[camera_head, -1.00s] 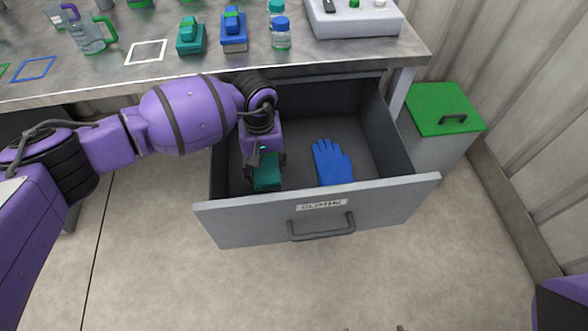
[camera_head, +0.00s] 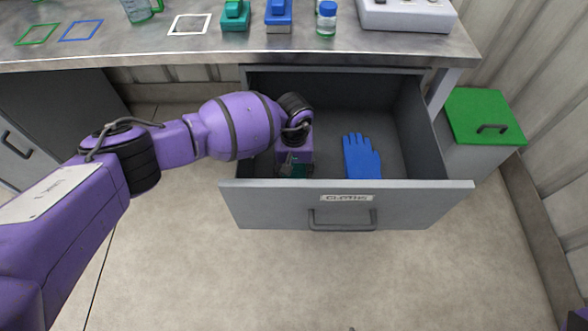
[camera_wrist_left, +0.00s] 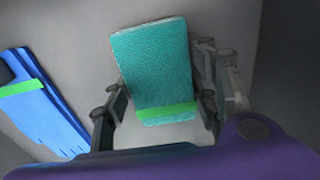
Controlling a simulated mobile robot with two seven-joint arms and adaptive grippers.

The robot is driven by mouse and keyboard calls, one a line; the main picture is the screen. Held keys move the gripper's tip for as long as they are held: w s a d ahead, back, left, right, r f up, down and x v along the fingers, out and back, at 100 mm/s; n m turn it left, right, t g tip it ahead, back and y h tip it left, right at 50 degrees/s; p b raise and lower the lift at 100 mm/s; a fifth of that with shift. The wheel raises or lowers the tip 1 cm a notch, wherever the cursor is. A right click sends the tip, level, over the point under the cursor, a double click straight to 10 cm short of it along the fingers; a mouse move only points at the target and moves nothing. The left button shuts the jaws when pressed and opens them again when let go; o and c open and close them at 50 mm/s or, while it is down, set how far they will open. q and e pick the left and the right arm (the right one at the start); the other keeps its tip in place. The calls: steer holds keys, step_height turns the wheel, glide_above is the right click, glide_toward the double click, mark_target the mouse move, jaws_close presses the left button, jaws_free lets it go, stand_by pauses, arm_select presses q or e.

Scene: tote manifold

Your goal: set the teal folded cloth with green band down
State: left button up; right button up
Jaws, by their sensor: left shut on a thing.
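The teal folded cloth with green band (camera_wrist_left: 152,65) lies between the fingers of my left gripper (camera_wrist_left: 160,103) in the left wrist view, green band toward the wrist. My left gripper (camera_head: 293,168) is shut on the cloth, low inside the left part of the open drawer (camera_head: 265,205). In the head view, the drawer front and gripper hide most of the cloth. Whether the cloth touches the drawer floor is hard to tell. My right gripper is out of view.
A blue glove (camera_head: 361,157) lies on the drawer floor to the right of my gripper; its green band (camera_wrist_left: 22,88) shows in the wrist view. The drawer floor right of the glove is clear. A green-lidded bin (camera_head: 485,118) stands to the right, and the worktop (camera_head: 120,47) is behind.

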mark_target(294, 170)
arm_select(q)
steer(key=o, duration=1.1)
steer(key=shift+f, duration=0.15)
step_height(294, 170, up, 12)
steer(key=p, duration=0.1)
steer(key=shift+r, duration=0.2)
